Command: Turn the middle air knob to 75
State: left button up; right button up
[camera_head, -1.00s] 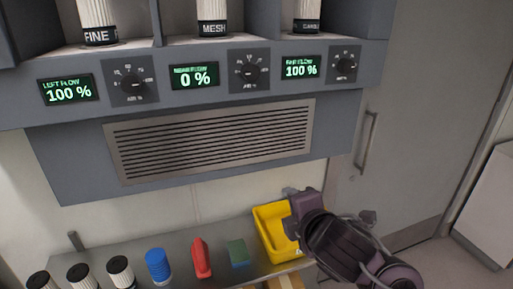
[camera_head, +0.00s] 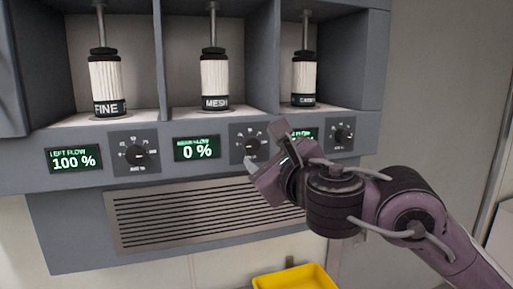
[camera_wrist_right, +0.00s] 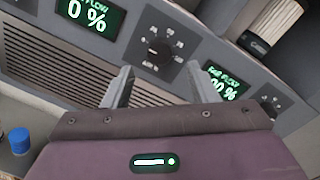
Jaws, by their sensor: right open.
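The middle air knob (camera_head: 250,147) is a black dial on a dark square plate, under the MESH filter. It also shows in the right wrist view (camera_wrist_right: 158,50), just beyond the fingertips. The middle display (camera_head: 197,148) left of it reads 0 %; it shows in the wrist view too (camera_wrist_right: 90,15). My right gripper (camera_head: 264,148) is open and empty, close to the knob's lower right in the head view. In the wrist view its two fingers (camera_wrist_right: 121,85) point toward the panel, below the knob and apart from it. My left gripper is not in view.
The left knob (camera_head: 135,153) sits beside a display (camera_head: 74,159) reading 100 %. The right knob (camera_head: 341,135) is near my right arm, which partly hides the right display (camera_head: 304,134). A vent grille (camera_head: 170,215) lies below. A yellow bin (camera_head: 295,281) is at the bottom.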

aim_at(253, 146)
jog(key=p+x, duration=0.1)
jog(key=x, duration=0.4)
jog(key=shift+w+a, duration=0.1)
jog(key=shift+w, duration=0.2)
jog(key=c, duration=1)
jog(key=shift+o, duration=0.2)
